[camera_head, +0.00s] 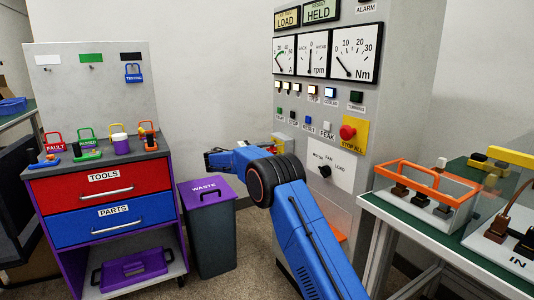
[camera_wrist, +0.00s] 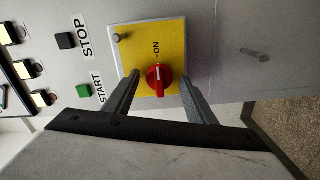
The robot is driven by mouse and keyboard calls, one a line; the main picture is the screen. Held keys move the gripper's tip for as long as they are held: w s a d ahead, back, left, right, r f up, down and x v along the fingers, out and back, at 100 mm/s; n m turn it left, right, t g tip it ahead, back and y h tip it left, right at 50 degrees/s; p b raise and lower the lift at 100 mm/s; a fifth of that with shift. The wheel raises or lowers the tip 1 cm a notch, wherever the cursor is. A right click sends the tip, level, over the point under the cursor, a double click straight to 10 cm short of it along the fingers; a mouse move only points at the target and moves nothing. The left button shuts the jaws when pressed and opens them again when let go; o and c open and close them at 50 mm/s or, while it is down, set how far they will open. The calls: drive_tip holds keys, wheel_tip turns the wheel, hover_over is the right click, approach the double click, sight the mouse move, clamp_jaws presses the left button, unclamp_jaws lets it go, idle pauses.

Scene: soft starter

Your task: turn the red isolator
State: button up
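The red isolator (camera_wrist: 158,82) is a round red knob with a raised grip on a yellow plate (camera_wrist: 175,35) in the wrist view. The white line on its grip points at the mark labelled ON. My gripper (camera_wrist: 161,78) is open, with one dark finger to the left of the knob and one to the right. Gaps show between the knob and both fingers, and nothing is held. In the head view the yellow plate (camera_head: 280,140) shows only in part on the cabinet's left side, and my arm hides the knob.
START (camera_wrist: 83,91) and STOP (camera_wrist: 66,41) buttons sit left of the yellow plate. The cabinet also carries a red STOP ALL button (camera_head: 347,132) and a black selector (camera_head: 324,171). A waste bin (camera_head: 212,235) and tool cart (camera_head: 105,190) stand left; a green-topped bench (camera_head: 390,207) stands right.

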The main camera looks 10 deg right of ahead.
drive_tip(key=shift+a, duration=0.1)
drive_tip(key=v, duration=1.7)
drive_tip(key=shift+a, duration=0.1)
